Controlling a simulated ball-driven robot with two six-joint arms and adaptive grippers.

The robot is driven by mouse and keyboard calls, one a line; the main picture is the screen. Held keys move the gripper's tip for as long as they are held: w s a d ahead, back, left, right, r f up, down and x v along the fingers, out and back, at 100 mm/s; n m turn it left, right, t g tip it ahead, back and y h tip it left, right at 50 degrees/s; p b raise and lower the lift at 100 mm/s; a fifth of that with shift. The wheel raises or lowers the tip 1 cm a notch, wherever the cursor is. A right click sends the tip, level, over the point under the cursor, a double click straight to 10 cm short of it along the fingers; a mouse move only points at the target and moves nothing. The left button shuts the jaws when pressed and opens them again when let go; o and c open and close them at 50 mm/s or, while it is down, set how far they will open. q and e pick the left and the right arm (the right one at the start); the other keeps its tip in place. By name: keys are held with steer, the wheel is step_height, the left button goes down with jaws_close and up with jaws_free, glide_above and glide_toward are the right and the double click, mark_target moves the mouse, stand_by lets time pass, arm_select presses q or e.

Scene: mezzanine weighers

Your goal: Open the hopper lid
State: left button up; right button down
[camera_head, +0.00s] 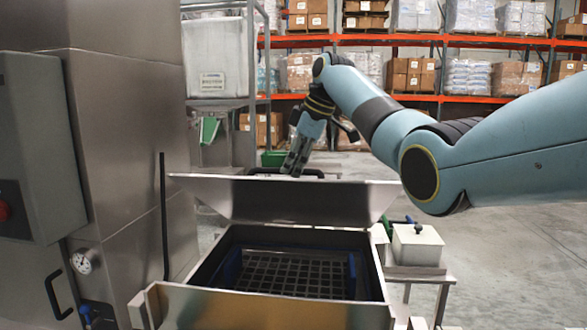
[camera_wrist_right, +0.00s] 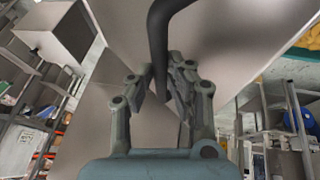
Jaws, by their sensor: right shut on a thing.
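The steel hopper lid (camera_head: 285,203) stands raised and tilted up at the back of the hopper (camera_head: 255,305), whose mouth is uncovered. A black grid (camera_head: 290,275) with blue side pieces shows inside. My right gripper (camera_head: 296,160) is behind the lid's upper edge, shut on the black lid handle (camera_head: 315,173). In the right wrist view, the handle (camera_wrist_right: 158,40) runs down between the fingers of my right gripper (camera_wrist_right: 160,90), with the lid's grey metal behind. My left gripper is not in view.
A steel cabinet (camera_head: 120,150) with a gauge (camera_head: 83,261) stands close on the left. A small white box (camera_head: 417,245) sits on a side stand at the right of the hopper. Racks of boxes (camera_head: 410,75) stand far back; the right floor is clear.

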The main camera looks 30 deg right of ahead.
steer(key=shift+d+f, duration=0.2)
steer(key=shift+f, duration=0.1)
steer(key=c, duration=1.6)
jaws_free()
steer(key=o, duration=0.3)
steer(key=shift+w+d+f, duration=0.2)
steer(key=shift+w+f, duration=0.05)
steer(key=shift+w, duration=0.3)
steer(key=shift+s+a+r, duration=0.15)
steer(key=shift+s+r, duration=0.15)
steer(key=v, duration=1.1)
steer(key=shift+w+d+r, duration=0.1)
steer(key=shift+d+r, duration=0.1)
steer(key=shift+d, duration=0.1)
